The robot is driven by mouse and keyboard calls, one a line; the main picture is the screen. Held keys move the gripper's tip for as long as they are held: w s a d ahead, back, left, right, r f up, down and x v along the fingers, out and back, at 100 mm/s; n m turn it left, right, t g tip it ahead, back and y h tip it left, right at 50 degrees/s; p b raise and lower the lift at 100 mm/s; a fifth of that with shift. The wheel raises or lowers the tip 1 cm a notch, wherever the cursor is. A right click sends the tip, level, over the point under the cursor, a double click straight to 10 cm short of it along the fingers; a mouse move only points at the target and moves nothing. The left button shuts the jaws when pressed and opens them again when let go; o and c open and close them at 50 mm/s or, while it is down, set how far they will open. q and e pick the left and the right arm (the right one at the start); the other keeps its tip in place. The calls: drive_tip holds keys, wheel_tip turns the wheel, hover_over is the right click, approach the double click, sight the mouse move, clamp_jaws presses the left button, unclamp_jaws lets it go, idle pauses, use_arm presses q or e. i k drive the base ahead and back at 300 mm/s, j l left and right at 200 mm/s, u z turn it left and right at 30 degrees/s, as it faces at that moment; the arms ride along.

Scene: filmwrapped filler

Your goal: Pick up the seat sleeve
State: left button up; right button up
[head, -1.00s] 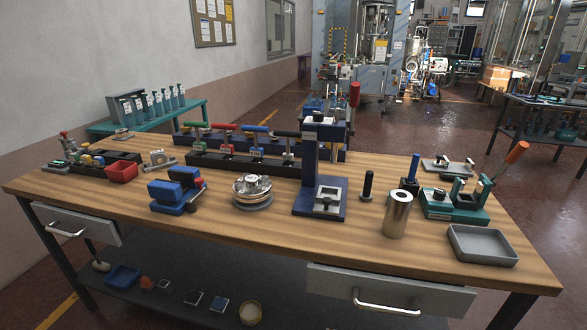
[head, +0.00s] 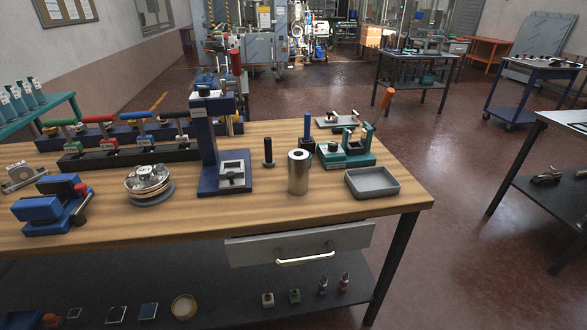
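A shiny metal cylinder (head: 298,173) with a dark hole in its top stands upright on the wooden workbench (head: 270,205), right of the middle. It looks like a sleeve, but I cannot tell for certain that it is the seat sleeve. A small black post (head: 268,153) on a round foot stands behind it to the left. Neither of my grippers shows in the head view, and nothing touches the cylinder.
A blue press (head: 210,150) stands left of the cylinder. A grey tray (head: 372,182) and a teal fixture (head: 345,152) are to its right. A round metal part (head: 149,183) and a blue vise (head: 50,205) sit further left. The bench front has clear wood.

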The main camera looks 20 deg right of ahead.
sight(298, 159)
drive_tip(key=i+l, duration=0.1)
drive_tip(key=l, duration=0.35)
drive_tip(key=i+l+u, duration=0.1)
drive_tip(key=l, duration=0.4)
drive_tip(key=i+l, duration=0.1)
drive_tip(key=l, duration=0.4)
drive_tip(key=i+l, duration=0.1)
drive_tip(key=l, duration=0.35)
drive_tip(key=i+l+u, duration=0.1)
drive_tip(key=l, duration=0.4)
